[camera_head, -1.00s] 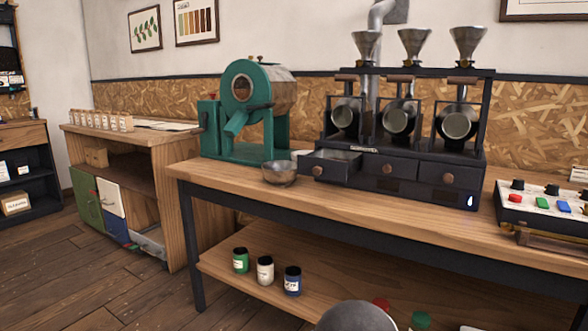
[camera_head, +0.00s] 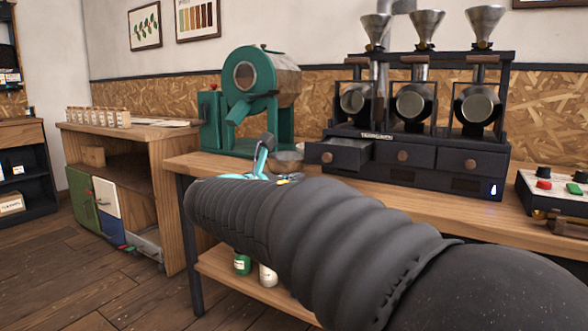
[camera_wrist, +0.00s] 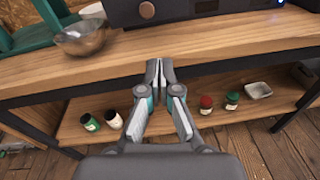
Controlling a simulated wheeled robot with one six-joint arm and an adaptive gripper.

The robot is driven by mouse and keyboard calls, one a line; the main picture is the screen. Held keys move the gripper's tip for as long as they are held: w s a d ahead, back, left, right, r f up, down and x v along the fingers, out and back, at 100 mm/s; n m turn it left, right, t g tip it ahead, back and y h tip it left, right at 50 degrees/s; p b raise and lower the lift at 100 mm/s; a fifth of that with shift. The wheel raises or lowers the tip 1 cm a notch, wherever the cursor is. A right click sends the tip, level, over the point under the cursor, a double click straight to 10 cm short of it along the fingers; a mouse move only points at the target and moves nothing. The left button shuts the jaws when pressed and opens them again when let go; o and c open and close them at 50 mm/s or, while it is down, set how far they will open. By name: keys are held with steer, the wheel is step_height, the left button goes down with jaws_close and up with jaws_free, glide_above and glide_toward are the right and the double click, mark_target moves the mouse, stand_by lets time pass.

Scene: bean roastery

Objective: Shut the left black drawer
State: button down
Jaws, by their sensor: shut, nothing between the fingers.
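The left black drawer (camera_head: 338,154) sticks out of the base of the black three-funnel roaster (camera_head: 410,150), with its open top showing. Its round knob (camera_head: 326,157) is on the front. In the wrist view the drawer front (camera_wrist: 180,11) is at the top edge, with the knob (camera_wrist: 147,10) left of centre. My gripper (camera_wrist: 159,66) is shut and empty. Its fingertips appear in front of the wooden table's (camera_wrist: 215,55) front edge, apart from the drawer. In the head view my gripper (camera_head: 264,155) is partly hidden behind my dark arm.
A metal bowl (camera_head: 287,161) stands just left of the drawer; it also shows in the wrist view (camera_wrist: 82,38). A green roaster (camera_head: 250,100) is behind it. Jars (camera_wrist: 112,119) stand on the lower shelf. A button panel (camera_head: 555,195) is at the right.

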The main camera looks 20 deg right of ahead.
steer(key=w+r+n, duration=0.1)
steer(key=w, duration=0.1)
glide_toward(324, 158)
steer(key=shift+t+h, duration=0.3)
steer(key=shift+t, duration=0.1)
steer(key=x, duration=0.4)
steer(key=f+x, duration=0.1)
steer(key=x, duration=0.2)
steer(key=shift+s+d, duration=0.1)
steer(key=shift+d, duration=0.05)
steer(key=shift+r, duration=0.1)
